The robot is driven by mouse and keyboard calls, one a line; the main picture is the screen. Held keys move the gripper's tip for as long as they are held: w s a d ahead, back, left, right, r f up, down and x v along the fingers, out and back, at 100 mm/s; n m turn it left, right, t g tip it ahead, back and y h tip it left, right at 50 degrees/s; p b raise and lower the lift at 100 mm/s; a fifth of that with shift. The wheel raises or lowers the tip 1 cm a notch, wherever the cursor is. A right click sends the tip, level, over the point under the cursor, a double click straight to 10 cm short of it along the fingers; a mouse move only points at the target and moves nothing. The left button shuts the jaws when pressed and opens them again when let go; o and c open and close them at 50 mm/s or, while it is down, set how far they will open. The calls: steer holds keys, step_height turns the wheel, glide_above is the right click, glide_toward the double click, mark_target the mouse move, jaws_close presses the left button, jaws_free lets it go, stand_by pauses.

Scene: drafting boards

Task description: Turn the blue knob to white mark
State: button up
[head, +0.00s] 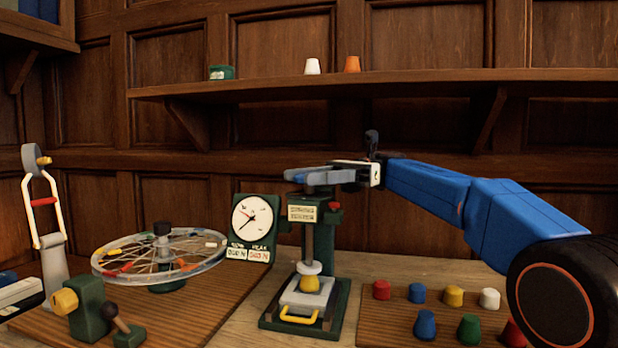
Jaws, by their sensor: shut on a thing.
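My gripper (300,176) is at the top of a green press-like tester (330,235), its grey fingers level and pointing left. Two small blue tapered pieces, one farther back (417,293) and one nearer (424,325), stand on the board at the right, away from my gripper.
A round white dial (252,217) stands left of the tester. A spoked wheel (160,257) and a green stand with a yellow knob (64,301) are at the left. Other coloured pieces stand on the right board (385,325). A wooden shelf (420,82) runs above my gripper.

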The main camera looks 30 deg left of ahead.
steer(key=o, duration=1.1)
steer(key=shift+s+a, duration=0.1)
steer(key=shift+c, duration=0.2)
steer(key=shift+y, duration=0.3)
steer(key=shift+r+m+t+y, duration=0.1)
steer(key=shift+m+t+y, duration=0.7)
steer(key=shift+m+y, duration=0.2)
steer(key=m+t+y, duration=0.5)
steer(key=t, duration=0.1)
steer(key=shift+t, duration=0.3)
steer(key=shift+m+t+y, duration=0.5)
steer(key=shift+m+t, duration=1.3)
steer(key=shift+t, duration=0.8)
steer(key=shift+m+t+y, duration=0.5)
steer(key=shift+m+t, duration=1.3)
steer(key=shift+t, duration=0.8)
steer(key=shift+d, duration=0.35)
steer(key=s+d, duration=0.2)
steer(key=d, duration=1.4)
steer(key=shift+d, duration=0.3)
